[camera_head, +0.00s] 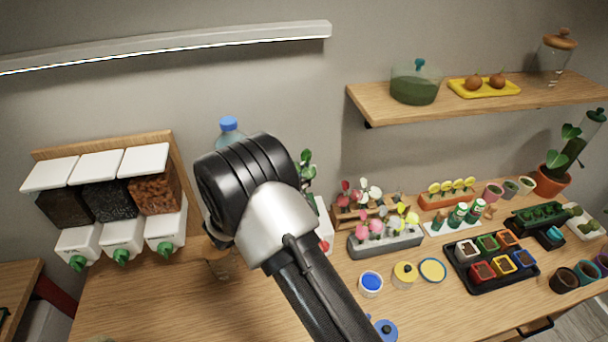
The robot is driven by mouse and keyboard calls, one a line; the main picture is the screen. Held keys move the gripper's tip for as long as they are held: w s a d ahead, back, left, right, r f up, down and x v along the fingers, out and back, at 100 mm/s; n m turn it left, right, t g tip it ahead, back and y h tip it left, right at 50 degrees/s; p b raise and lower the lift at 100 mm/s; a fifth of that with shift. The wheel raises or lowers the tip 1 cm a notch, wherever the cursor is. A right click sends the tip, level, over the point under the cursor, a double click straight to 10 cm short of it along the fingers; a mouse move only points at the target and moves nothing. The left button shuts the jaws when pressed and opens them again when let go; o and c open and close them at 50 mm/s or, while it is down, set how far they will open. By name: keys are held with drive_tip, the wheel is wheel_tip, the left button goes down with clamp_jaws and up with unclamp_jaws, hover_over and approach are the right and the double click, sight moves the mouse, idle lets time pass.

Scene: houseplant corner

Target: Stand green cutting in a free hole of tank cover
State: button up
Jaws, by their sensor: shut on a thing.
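My arm crosses the middle of the view, and its large black joint and silver link cover what lies behind them. My gripper does not show; it is hidden behind the arm. A sprig with green leaves (306,167) shows just right of the black joint; I cannot tell whether it is the green cutting or what holds it. Below it is a partly hidden white box (324,224) with a red spot. A grey block (386,246) carries pink and yellow round-leaved cuttings. I cannot tell which thing is the tank cover or see a free hole.
Behind the block stands a wooden rack (345,224) with red and white cuttings. An orange planter (447,200), a black tray (491,281) of coloured pots and a blue-topped tub (371,284) stand to the right. A blue-capped bottle (229,125) is behind my arm. Dispensers (121,231) stand left.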

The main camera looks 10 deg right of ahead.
drive_tip(key=shift+f+b, duration=1.75)
drive_tip(key=shift+f, duration=0.65)
drive_tip(key=o, duration=0.8)
drive_tip(key=o, duration=0.4)
idle(0.3)
drive_tip(key=shift+r+p, duration=2.3)
drive_tip(key=shift+r, duration=1.25)
